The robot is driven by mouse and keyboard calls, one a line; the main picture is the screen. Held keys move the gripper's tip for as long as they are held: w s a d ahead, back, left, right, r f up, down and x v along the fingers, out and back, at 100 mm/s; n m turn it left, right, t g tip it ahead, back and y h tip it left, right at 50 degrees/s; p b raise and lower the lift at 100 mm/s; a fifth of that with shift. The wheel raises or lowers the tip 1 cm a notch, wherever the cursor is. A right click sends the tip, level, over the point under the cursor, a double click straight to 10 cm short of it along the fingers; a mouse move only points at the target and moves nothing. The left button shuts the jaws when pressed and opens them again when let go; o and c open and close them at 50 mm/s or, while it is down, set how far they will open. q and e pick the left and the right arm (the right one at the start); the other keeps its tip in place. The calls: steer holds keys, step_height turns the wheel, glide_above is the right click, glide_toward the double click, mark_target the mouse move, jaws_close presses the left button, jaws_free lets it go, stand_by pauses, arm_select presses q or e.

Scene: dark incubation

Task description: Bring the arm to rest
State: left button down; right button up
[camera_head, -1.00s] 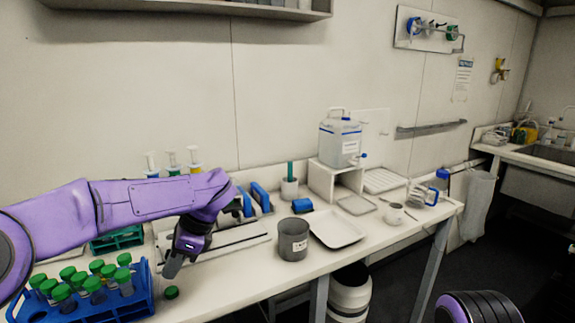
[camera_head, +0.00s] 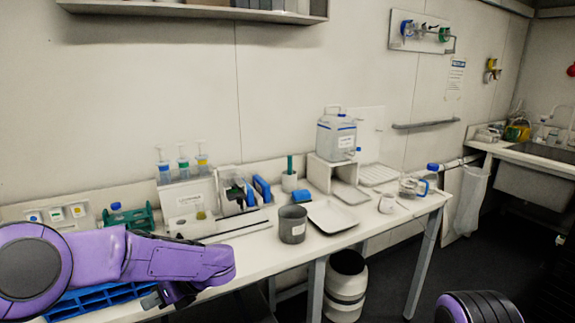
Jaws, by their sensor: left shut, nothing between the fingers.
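My left arm comes in from the left, purple, low over the left part of the bench. Its gripper (camera_head: 152,300) is at the bench's front edge, beside the blue rack (camera_head: 92,298). The fingers are small in the picture, shut and empty. My arm hides most of the blue rack and whatever tubes stand in it. Of my right arm only a purple and black part shows at the lower right; its gripper is out of view.
On the white bench (camera_head: 255,262) stand a grey beaker (camera_head: 292,225), a white tray (camera_head: 331,217), a green rack (camera_head: 118,215) and a jug (camera_head: 412,187). A water container (camera_head: 336,137) is on a stand. A bin (camera_head: 346,285) is below. The bench front, right of my gripper, is clear.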

arm_select(q)
steer(key=s+a+f+m+t, duration=0.2)
steer(key=s+f+m+t, duration=0.2)
steer(key=f+m, duration=0.6)
steer(key=s+a+f+m+t, duration=0.1)
steer(key=s+f+m+t, duration=0.25)
steer(key=f+m, duration=0.7)
steer(key=s+d+f+m+g+h, duration=0.1)
steer(key=s+f+m+g+h, duration=0.1)
steer(key=s+m, duration=0.8)
steer(key=s+d+f+m+g+h, duration=0.2)
steer(key=s+f+m+h, duration=0.3)
steer(key=s+m, duration=0.6)
steer(key=s+f, duration=0.1)
steer(key=s, duration=0.3)
steer(key=shift+s+d+f+h, duration=0.2)
steer(key=shift+f+h, duration=0.1)
steer(key=shift+f, duration=0.1)
